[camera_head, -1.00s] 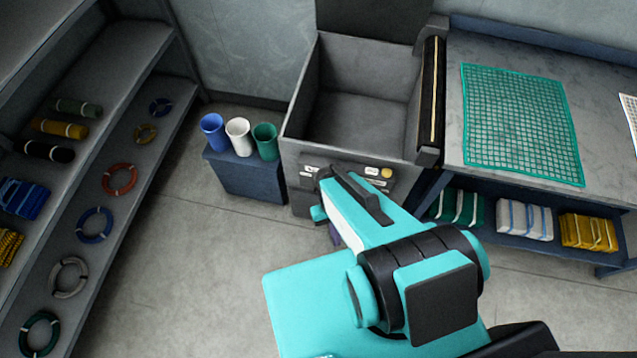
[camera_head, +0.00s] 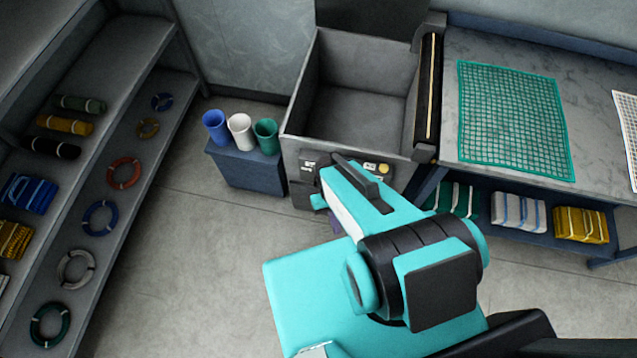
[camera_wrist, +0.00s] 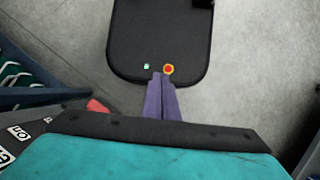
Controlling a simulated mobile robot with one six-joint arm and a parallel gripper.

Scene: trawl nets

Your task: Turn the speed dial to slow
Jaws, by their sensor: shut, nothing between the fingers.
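The grey machine (camera_head: 345,150), an open-topped bin, has a front control panel with white labels (camera_head: 309,164) and a yellow round knob or button (camera_head: 384,168). My arm covers the middle of this panel, and I cannot make out the speed dial. My gripper (camera_wrist: 160,76) has purple fingers pressed together with nothing between them. The fingers point down in front of the machine, apart from the panel, and are mostly hidden in the head view. In the wrist view, labels (camera_wrist: 18,132) and a red part (camera_wrist: 97,105) show at the lower left; I cannot tell what the red part is.
A blue stand (camera_head: 245,172) with blue, white and green cups is left of the machine. A workbench (camera_head: 600,120) with a green net (camera_head: 512,118) is at right, bundles beneath. A shelf (camera_head: 150,110) with rings and rolls is at left. Floor (camera_head: 200,260) between is clear.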

